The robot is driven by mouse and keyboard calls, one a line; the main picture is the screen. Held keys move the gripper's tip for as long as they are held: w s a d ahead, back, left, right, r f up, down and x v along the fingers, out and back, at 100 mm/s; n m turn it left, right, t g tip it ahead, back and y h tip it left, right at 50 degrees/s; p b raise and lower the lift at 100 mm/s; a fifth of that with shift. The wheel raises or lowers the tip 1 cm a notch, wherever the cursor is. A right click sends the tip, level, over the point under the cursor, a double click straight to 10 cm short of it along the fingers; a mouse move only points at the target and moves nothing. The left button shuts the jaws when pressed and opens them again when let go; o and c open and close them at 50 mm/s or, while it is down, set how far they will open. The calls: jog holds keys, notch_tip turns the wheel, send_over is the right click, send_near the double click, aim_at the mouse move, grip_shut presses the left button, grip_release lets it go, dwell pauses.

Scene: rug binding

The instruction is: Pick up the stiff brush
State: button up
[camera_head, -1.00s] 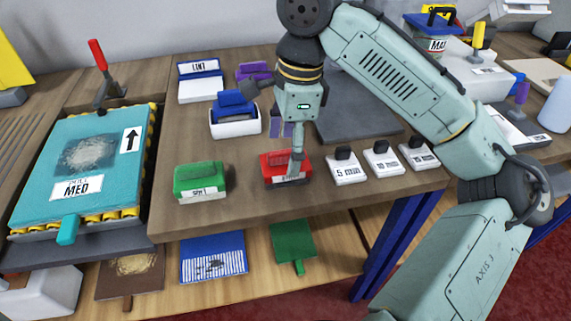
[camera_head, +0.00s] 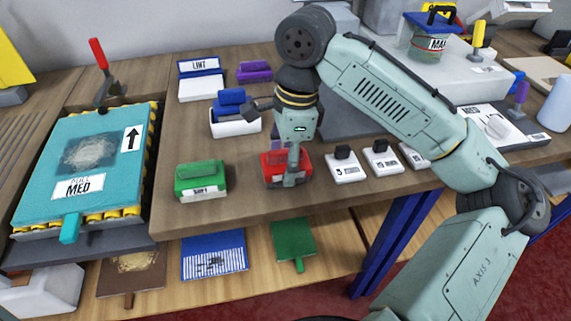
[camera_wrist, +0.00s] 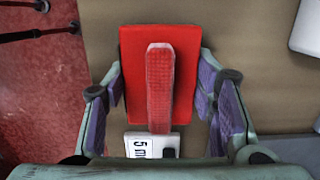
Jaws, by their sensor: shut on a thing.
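The red brush (camera_head: 272,165) sits on the wooden bench between the green brush and the white weight blocks. Its label is mostly hidden, so I cannot read it. My gripper (camera_head: 290,178) points down over it, with one finger in front of its near side. In the wrist view my gripper (camera_wrist: 161,80) is shut on the red brush (camera_wrist: 133,60), one purple-padded finger on each side. The ridged red handle (camera_wrist: 160,85) runs along the middle between the fingers. The brush appears to rest on the bench; I cannot see a gap under it.
A green brush (camera_head: 200,180) labelled SOFT stands to the left. Small white blocks (camera_head: 342,168) with black tops stand close on the right. The bench's front edge is near.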

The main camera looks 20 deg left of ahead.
aim_at(285, 150)
jog(key=c, duration=0.6)
jog(key=shift+r, duration=0.5)
notch_tip(285, 150, up, 2)
jog(key=shift+r+b, duration=0.1)
jog(key=shift+b, duration=0.25)
jog(key=s+d+r+b, duration=0.1)
jog(key=s+d, duration=0.2)
jog(key=s, duration=0.4)
jog(key=s+d+b, duration=0.1)
jog(key=s+d, duration=0.2)
jog(key=s, duration=0.4)
jog(key=shift+s+r+b, duration=0.3)
jog(key=shift+s+r, duration=0.1)
jog(key=shift+d, duration=0.1)
jog(key=o, duration=0.7)
jog(key=c, duration=0.5)
jog(key=shift+o, duration=0.2)
jog(key=shift+w+r, duration=0.1)
